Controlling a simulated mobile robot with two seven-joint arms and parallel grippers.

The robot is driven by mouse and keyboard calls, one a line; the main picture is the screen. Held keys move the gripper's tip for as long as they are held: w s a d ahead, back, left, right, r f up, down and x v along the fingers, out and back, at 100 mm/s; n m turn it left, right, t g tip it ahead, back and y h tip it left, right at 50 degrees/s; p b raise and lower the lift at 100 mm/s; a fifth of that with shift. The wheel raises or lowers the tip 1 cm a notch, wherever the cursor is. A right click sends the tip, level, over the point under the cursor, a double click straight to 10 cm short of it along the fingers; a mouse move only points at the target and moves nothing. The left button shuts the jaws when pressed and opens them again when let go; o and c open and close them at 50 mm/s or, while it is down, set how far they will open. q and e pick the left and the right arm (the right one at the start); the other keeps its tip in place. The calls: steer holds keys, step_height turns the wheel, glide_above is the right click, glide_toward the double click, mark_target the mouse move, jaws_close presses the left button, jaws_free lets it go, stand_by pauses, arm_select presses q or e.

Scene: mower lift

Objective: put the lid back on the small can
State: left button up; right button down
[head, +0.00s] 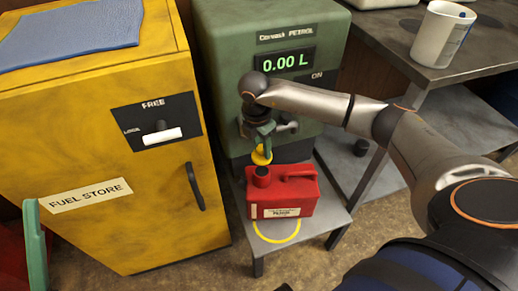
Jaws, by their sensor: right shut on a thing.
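The small can (282,197) is red, with a handle on top and a pale label on its front. It stands upright on a low grey stand. Its dark neck (261,172) shows at the top left of the can. My right gripper (261,146) is shut on the yellow lid (262,157). The lid is tilted and right above the neck; I cannot tell whether it touches it. My left gripper is not in view.
The green petrol dispenser (225,60) stands behind the can, its display reading 0.00 L. A yellow fuel store cabinet (150,215) is at left. The low stand (328,212) has a yellow ring marking. A workbench (400,65) at right holds a white tub (440,35).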

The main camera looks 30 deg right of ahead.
mark_target(262, 157)
steer(key=shift+w+f+m, duration=0.1)
steer(key=shift+f+m, duration=0.15)
steer(key=shift+m, duration=0.05)
steer(key=shift+f+b, duration=0.75)
steer(key=shift+b, duration=0.1)
step_height(262, 157, down, 3)
steer(key=shift+r+b, duration=0.2)
steer(key=shift+b, duration=1)
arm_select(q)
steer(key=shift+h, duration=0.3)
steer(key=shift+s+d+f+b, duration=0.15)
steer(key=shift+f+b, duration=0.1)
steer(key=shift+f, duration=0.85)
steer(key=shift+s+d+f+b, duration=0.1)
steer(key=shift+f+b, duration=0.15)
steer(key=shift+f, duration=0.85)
arm_select(e)
steer(key=shift+f, duration=1)
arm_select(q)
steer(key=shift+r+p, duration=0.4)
arm_select(e)
steer(key=shift+f, duration=0.15)
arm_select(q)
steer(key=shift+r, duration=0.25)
arm_select(e)
steer(key=shift+d, duration=0.1)
jaws_free()
